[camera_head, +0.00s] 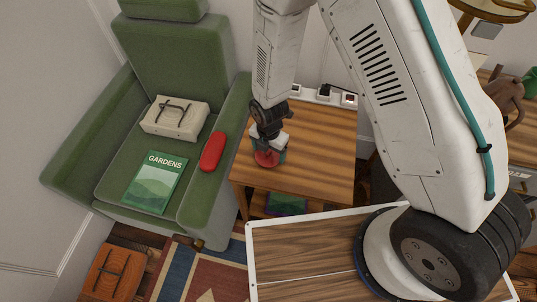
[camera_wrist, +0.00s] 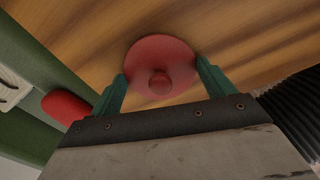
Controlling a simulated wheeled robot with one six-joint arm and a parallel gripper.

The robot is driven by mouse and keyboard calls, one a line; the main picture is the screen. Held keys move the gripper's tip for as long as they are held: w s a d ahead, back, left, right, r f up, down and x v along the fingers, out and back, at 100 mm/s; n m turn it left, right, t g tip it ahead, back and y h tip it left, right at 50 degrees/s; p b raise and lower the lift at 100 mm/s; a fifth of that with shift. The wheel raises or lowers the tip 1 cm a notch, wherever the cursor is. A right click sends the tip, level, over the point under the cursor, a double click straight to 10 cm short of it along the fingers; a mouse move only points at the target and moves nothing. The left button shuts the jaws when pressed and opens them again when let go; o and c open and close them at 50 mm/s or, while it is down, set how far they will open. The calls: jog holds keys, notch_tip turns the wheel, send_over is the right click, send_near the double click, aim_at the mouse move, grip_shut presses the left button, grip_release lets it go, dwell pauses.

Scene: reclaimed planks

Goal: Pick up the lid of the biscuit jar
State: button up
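The lid (camera_wrist: 160,48) is a round red disc with a small red knob at its centre, seen from above in the wrist view. In the head view it is a small red patch (camera_head: 265,159) under my gripper (camera_head: 268,148), over the left part of the wooden side table (camera_head: 315,160). My gripper also shows in the wrist view (camera_wrist: 161,68), with its two green fingers wide apart, one at each side of the lid. It is open, and the knob stands free between the fingers. I cannot make out a jar body beneath the lid.
A green armchair (camera_head: 100,140) stands left of the side table, holding a red case (camera_head: 213,152), a GARDENS magazine (camera_head: 155,182) and a beige box (camera_head: 174,118). Small outlets or plugs (camera_head: 323,93) line the table's back. The table's middle and right are clear.

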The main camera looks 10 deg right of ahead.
jog(key=c, duration=0.3)
jog(key=shift+r, duration=0.15)
